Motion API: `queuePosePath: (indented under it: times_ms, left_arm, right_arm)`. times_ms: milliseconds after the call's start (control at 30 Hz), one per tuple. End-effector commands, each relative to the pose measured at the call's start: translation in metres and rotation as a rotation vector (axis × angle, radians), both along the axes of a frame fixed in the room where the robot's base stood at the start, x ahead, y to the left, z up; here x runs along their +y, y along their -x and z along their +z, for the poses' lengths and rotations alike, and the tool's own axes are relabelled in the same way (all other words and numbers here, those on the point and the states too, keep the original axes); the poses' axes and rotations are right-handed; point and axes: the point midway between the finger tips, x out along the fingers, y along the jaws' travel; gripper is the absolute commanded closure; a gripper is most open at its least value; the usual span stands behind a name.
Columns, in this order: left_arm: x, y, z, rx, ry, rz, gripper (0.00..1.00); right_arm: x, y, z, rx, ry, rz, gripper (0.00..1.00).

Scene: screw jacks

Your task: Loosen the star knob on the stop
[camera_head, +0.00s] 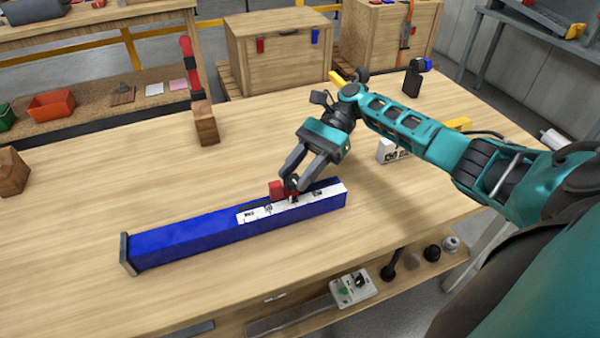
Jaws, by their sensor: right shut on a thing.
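A long blue bar (190,236) with a white marked scale (255,214) lies on the wooden table, with a dark end plate at its left end. A red stop (277,189) sits on the bar towards its right part. My right gripper (291,188) comes down from above and is shut on a small dark piece at the stop, which looks like the star knob. The fingers hide most of the knob, so its shape cannot be made out. My left gripper is not in view.
A wooden block with a red upright piece (206,124) stands behind the bar. A white box (389,151) stands right of my gripper, and a dark object with a blue top (413,78) stands at the back. A control box (352,288) is at the front edge.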

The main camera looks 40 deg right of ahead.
Motion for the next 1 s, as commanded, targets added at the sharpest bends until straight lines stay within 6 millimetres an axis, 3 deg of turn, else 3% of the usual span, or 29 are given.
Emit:
queuePosePath:
  times_ms: [633,667,900,1000]
  left_arm:
    - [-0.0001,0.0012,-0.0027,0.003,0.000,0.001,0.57]
    - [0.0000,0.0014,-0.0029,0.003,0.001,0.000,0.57]
    - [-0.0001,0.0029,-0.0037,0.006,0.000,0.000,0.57]
    - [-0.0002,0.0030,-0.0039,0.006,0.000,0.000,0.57]
  right_arm:
    - [0.0006,-0.0013,0.0001,-0.002,-0.001,0.052,0.94]
    - [0.0005,-0.0013,0.0001,-0.002,-0.001,0.052,0.60]
    - [0.0004,-0.0011,0.0001,-0.001,0.000,0.051,0.38]
    - [0.0004,-0.0010,0.0001,-0.001,0.000,0.051,0.37]
